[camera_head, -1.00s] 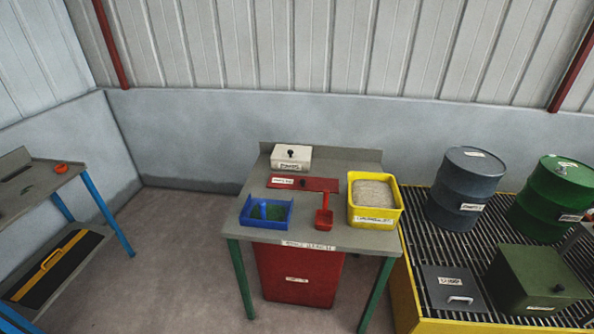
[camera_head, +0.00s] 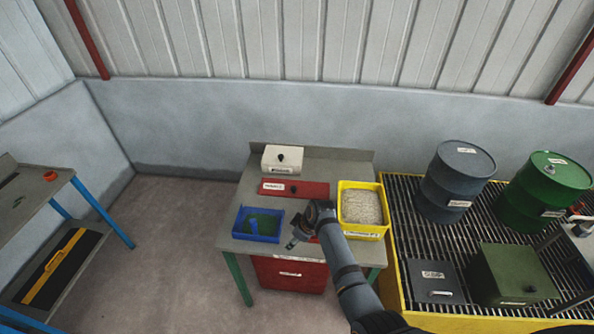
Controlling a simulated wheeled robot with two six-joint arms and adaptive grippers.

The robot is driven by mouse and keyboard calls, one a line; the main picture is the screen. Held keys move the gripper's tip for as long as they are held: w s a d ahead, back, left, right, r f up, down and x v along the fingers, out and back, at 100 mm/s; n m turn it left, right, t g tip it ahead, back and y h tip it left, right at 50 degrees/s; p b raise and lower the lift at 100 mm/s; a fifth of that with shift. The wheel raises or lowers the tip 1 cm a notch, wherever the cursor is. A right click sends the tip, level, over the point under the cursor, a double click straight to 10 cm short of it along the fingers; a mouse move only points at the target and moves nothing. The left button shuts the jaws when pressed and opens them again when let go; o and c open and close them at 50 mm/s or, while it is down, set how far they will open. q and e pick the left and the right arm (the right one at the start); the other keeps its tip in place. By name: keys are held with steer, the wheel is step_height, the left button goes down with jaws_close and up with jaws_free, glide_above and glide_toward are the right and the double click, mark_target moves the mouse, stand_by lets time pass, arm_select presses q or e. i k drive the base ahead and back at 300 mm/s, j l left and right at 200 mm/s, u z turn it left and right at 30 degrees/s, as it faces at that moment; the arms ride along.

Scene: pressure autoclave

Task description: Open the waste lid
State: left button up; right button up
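The red waste lid (camera_head: 312,189) lies flat and closed on the grey bench, with a dark knob and a white label on its left part. Below the bench top stands a red bin (camera_head: 290,274). My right arm comes in from the bottom right. Its gripper (camera_head: 295,240) is over the front of the bench, in front of the lid and apart from it, between the blue tray and the yellow tub. I cannot tell its finger opening, and I see nothing in it. My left gripper is not in view. The arm covers the spot where the red scoop stood.
A blue tray (camera_head: 240,228) with green contents is left of my gripper. A yellow tub (camera_head: 374,236) of pale granules is at right, a white box (camera_head: 283,158) at back. Drums and boxes stand on a yellow-edged grating (camera_head: 400,305) at right.

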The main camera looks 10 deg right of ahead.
mark_target(287, 188)
steer(key=i+l, duration=0.25)
steer(key=i, duration=0.25)
steer(key=i+l, duration=0.2)
steer(key=i, duration=0.25)
